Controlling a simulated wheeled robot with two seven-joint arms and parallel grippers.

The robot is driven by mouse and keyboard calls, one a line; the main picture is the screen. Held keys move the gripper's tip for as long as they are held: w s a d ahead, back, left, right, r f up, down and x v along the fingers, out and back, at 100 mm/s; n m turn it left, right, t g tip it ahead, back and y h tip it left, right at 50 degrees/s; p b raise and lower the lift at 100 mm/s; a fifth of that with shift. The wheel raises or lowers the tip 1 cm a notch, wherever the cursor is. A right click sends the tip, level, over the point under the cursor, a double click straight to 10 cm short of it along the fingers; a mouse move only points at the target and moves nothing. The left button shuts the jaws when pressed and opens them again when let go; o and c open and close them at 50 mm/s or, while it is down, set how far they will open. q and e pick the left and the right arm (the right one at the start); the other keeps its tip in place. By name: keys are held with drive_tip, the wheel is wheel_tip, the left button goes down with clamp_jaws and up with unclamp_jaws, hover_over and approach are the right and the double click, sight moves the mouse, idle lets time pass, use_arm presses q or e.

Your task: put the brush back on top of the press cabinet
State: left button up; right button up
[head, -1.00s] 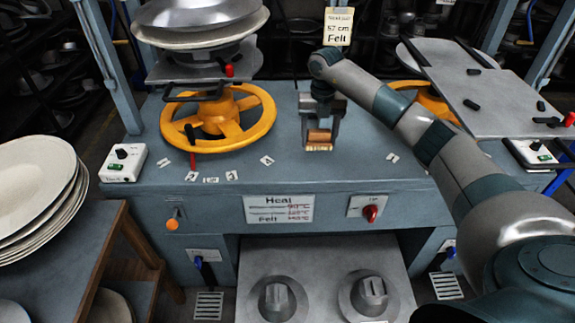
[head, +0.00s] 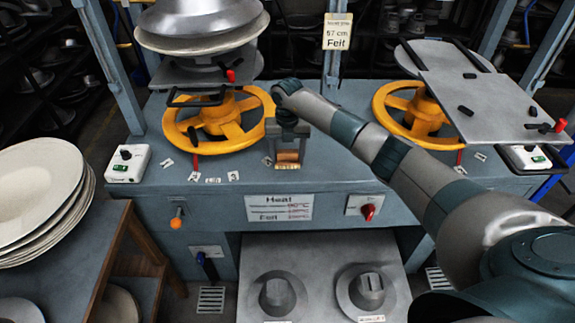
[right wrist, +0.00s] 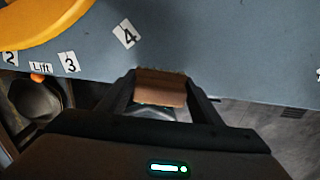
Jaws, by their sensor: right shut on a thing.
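The brush (head: 288,156) has a brown wooden back and a pale bristle edge. My right gripper (head: 286,148) is shut on it and points downward. In the head view the brush shows over the front part of the blue-grey press cabinet (head: 330,165), right of the left yellow handwheel. Whether it touches the top or hangs above it, I cannot tell. In the right wrist view the brush (right wrist: 160,88) sits between both fingers, with the cabinet's top edge just behind it. My left gripper is not in view.
Yellow handwheels (head: 218,120) (head: 412,112) stand left and right on the cabinet. Small numbered tags (head: 233,176) lie near its front edge. A white control box (head: 127,163) is at its left corner. The cabinet top between the wheels is largely clear.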

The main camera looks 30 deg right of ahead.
sight(287, 151)
wheel_tip(287, 151, down, 3)
drive_tip(key=shift+a+f+p, duration=0.1)
drive_tip(key=shift+f+p, duration=0.05)
drive_tip(key=shift+p, duration=0.7)
drive_tip(key=shift+f, duration=0.25)
drive_tip(key=shift+f, duration=0.15)
drive_tip(key=o, duration=1)
wheel_tip(287, 151, up, 11)
drive_tip(key=b, duration=0.3)
drive_tip(key=shift+f, duration=0.1)
drive_tip(key=shift+r, duration=0.75)
